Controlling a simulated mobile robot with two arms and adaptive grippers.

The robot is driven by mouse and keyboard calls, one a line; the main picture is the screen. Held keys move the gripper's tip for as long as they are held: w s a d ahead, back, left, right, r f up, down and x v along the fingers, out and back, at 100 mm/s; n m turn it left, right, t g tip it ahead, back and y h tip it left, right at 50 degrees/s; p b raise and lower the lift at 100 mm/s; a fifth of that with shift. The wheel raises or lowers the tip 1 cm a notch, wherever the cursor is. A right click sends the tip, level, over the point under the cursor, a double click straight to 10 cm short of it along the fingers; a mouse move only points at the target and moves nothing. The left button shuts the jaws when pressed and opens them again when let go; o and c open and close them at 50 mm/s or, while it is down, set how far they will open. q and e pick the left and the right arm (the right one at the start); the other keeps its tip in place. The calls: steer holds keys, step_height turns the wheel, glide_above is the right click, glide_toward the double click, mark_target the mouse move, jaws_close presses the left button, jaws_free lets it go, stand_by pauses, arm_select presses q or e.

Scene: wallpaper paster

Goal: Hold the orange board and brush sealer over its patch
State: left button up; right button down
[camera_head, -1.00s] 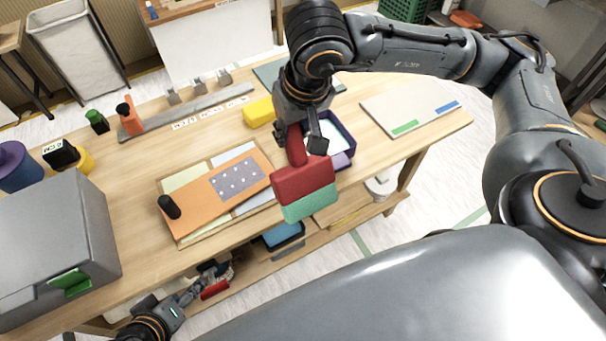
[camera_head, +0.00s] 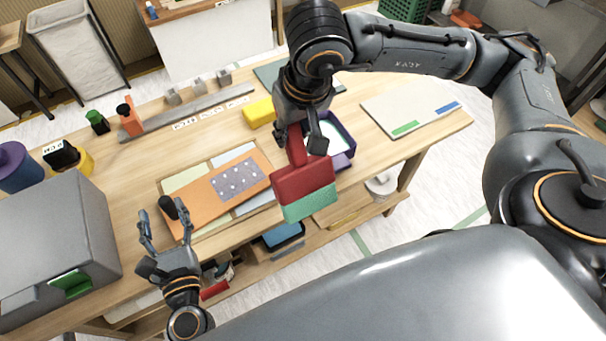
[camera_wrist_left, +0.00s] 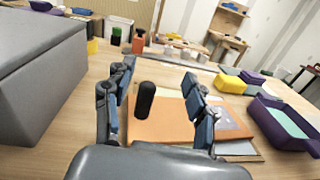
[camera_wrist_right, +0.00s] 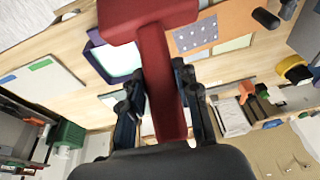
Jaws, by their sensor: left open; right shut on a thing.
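The orange board (camera_head: 208,205) lies on the table over a panel of pale coloured sections. It has a purple dotted patch (camera_head: 237,180) on its right part and a black upright knob (camera_head: 168,207) near its left end. My left gripper (camera_head: 162,222) is open and empty at the board's left end, with the knob ahead between its fingers in the left wrist view (camera_wrist_left: 158,105). My right gripper (camera_head: 303,137) is shut on the red handle of a brush (camera_head: 303,182) with a green lower edge. The brush is held right of the board, beside a purple tray (camera_head: 342,140) with pale contents.
A grey box (camera_head: 55,235) stands left of my left gripper. A yellow block (camera_head: 259,112) and a grey rail (camera_head: 190,113) lie behind the board. A pale board with green and blue strips (camera_head: 412,105) lies at the right.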

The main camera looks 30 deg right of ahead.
steer(key=shift+f, duration=0.1)
steer(key=shift+f+b, duration=0.35)
steer(key=shift+b, duration=0.1)
arm_select(q)
steer(key=b, duration=0.7)
glide_toward(170, 211)
steer(key=w, duration=0.4)
steer(key=shift+d+f+n, duration=0.1)
steer(key=shift+d+n, duration=0.1)
steer(key=shift+n, duration=0.2)
arm_select(e)
step_height(170, 211, down, 7)
arm_select(q)
steer(key=w, duration=0.2)
steer(key=w+p, duration=0.1)
steer(key=w, duration=0.2)
steer(key=shift+w+d+r, duration=0.1)
steer(key=shift+w+r, duration=0.1)
steer(key=shift+w, duration=0.1)
arm_select(e)
steer(key=shift+r, duration=0.7)
arm_select(q)
steer(key=shift+w+p, duration=0.3)
steer(key=shift+w, duration=0.65)
jaws_close()
